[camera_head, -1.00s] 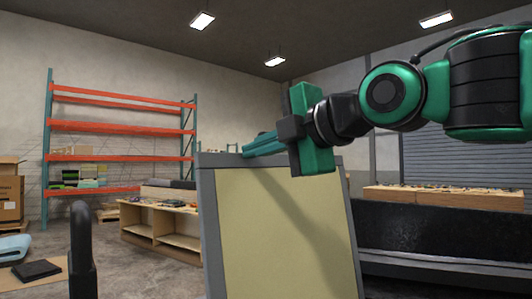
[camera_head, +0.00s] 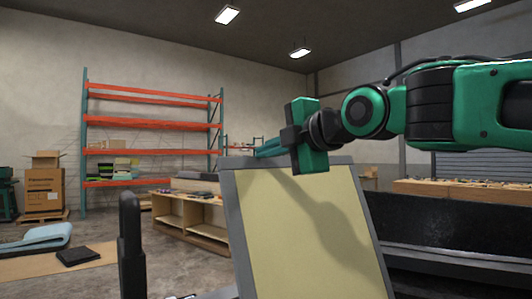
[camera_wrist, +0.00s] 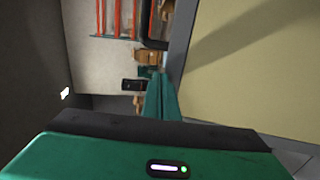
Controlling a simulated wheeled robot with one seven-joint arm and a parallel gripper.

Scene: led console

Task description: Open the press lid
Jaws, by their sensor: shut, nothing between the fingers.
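The press lid (camera_head: 300,235) is a raised, tilted panel with a pale yellow face and a grey frame. It fills the lower middle of the head view and the right of the wrist view (camera_wrist: 255,65). My gripper (camera_head: 268,147) is shut and empty at the lid's top edge, its teal fingers pointing left. In the wrist view the closed fingers (camera_wrist: 161,98) lie beside the lid's grey edge. I cannot tell whether they touch it. The lower part of the lid and its hinge are out of view.
A black upright bar (camera_head: 131,245) stands left of the lid. A dark machine body (camera_head: 440,230) lies to the right. A wooden workbench (camera_head: 190,215), orange shelving (camera_head: 150,140) and cardboard boxes (camera_head: 43,190) stand farther back. Open floor shows at left.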

